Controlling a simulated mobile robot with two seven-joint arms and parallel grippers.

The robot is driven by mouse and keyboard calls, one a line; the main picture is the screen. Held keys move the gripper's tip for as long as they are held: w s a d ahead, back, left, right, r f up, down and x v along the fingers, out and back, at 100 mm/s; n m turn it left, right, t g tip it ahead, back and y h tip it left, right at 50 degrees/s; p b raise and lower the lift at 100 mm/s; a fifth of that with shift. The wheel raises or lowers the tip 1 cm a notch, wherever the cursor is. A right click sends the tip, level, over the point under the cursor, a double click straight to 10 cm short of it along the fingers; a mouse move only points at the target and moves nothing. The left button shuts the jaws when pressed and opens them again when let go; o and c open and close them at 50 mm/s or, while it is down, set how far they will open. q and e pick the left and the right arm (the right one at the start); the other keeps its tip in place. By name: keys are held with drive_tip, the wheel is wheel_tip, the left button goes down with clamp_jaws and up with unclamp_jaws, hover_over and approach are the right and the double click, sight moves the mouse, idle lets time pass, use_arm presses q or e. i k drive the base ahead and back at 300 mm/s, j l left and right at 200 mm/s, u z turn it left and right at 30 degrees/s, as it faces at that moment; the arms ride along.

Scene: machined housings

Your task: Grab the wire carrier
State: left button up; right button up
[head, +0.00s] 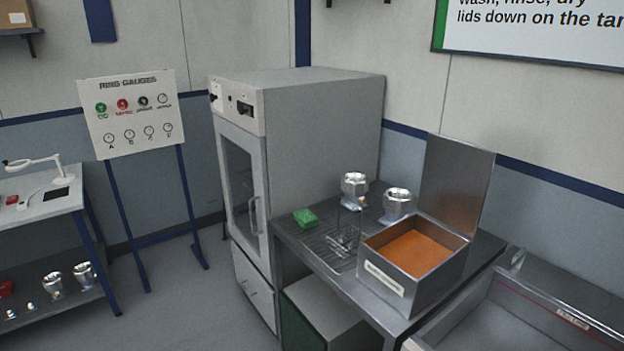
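What looks like the wire carrier (343,241) stands on the ribbed left part of the metal table, left of the open metal tank. It is a small thin-wire frame with upright wires reaching up toward a shiny machined housing (354,186). I cannot tell whether that housing is in the carrier or behind it. A second housing (397,204) stands to the right, behind the tank. Neither of my grippers shows in the head view.
The tank (382,285) holds orange liquid, and its lid (457,185) stands open. A green block (305,217) lies left of the carrier. A tall grey cabinet (300,120) stands behind. A sink (500,325) is at the right. Open floor (195,300) lies left.

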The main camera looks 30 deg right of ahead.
sight(349, 224)
drive_tip(key=z, duration=1.6)
